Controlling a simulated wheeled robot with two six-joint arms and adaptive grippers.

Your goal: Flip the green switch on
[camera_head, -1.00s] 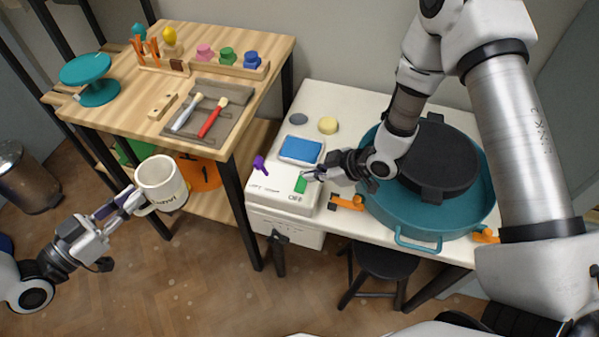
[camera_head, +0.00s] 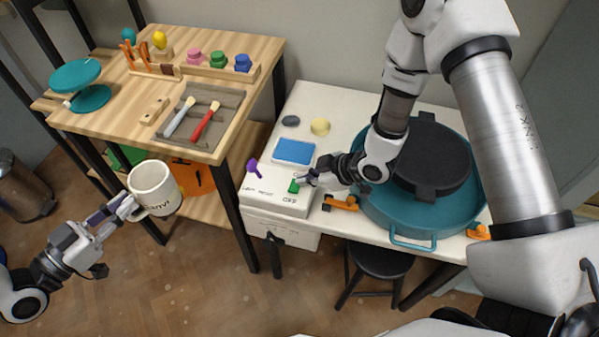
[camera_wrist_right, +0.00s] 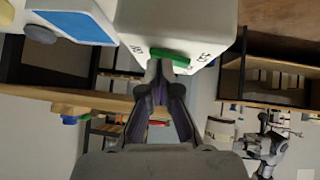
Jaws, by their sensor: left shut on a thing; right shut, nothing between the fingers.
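The green switch (camera_head: 293,187) is on the white control box (camera_head: 272,199) at the left end of the white table, above the label "OFF". In the right wrist view the green switch (camera_wrist_right: 170,57) lies across the white box, just beyond my fingertips. My right gripper (camera_head: 307,180) is shut and empty, with its tips right beside the switch. In the wrist view the tips (camera_wrist_right: 161,70) look close against it; whether they touch I cannot tell. My left gripper (camera_head: 128,208) is shut on a white mug (camera_head: 152,187), held in the air at left.
A purple switch (camera_head: 254,167) sits on the same box. A teal wheel basin (camera_head: 400,213) fills the table's right. A wooden workbench (camera_head: 143,92) stands at left.

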